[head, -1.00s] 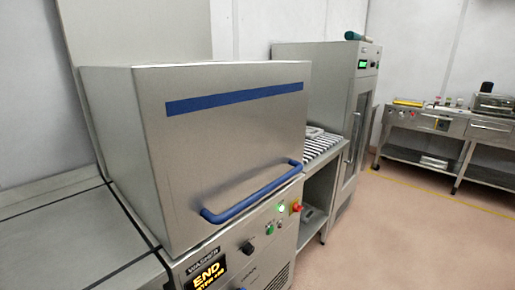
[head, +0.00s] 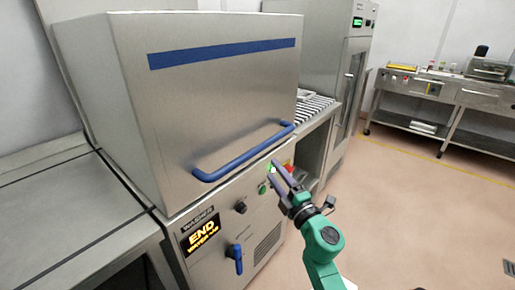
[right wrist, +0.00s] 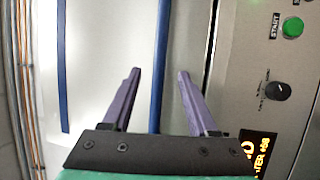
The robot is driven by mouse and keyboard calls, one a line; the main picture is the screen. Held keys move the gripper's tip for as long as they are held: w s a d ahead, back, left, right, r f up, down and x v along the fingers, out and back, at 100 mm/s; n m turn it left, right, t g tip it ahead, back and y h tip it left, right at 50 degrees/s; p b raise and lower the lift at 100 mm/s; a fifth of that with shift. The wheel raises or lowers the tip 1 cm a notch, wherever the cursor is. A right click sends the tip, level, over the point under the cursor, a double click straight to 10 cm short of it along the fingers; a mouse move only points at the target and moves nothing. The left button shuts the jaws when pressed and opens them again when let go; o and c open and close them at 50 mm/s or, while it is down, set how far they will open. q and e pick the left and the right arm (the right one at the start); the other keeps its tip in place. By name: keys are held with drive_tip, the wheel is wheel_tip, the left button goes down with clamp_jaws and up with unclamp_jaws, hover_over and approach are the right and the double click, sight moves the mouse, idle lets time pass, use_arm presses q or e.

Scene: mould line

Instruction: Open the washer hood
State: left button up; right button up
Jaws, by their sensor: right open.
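The washer hood (head: 215,105) is a big stainless box with a blue stripe, down on the washer body. Its blue bar handle (head: 243,156) runs along the hood's lower front edge. My right gripper (head: 278,168) is open, just below and in front of the handle's right part. In the right wrist view, the blue handle (right wrist: 160,55) runs upright between the two spread purple fingers (right wrist: 159,72). No finger is seen closed on it, and I cannot tell how far it lies beyond the tips. My left gripper is out of view.
A steel table (head: 75,215) adjoins at left. A striped rack (head: 313,108) and tall cabinet (head: 335,60) stand right. Floor at right is clear.

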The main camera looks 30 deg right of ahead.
sight(257, 149)
drive_tip(key=w, duration=0.3)
drive_tip(key=w+r, duration=0.1)
drive_tip(key=w, duration=0.3)
drive_tip(key=w+d+r+p, duration=0.1)
drive_tip(key=w, duration=0.3)
drive_tip(key=shift+w+d, duration=0.1)
drive_tip(key=shift+w, duration=0.05)
clamp_jaws()
idle(0.8)
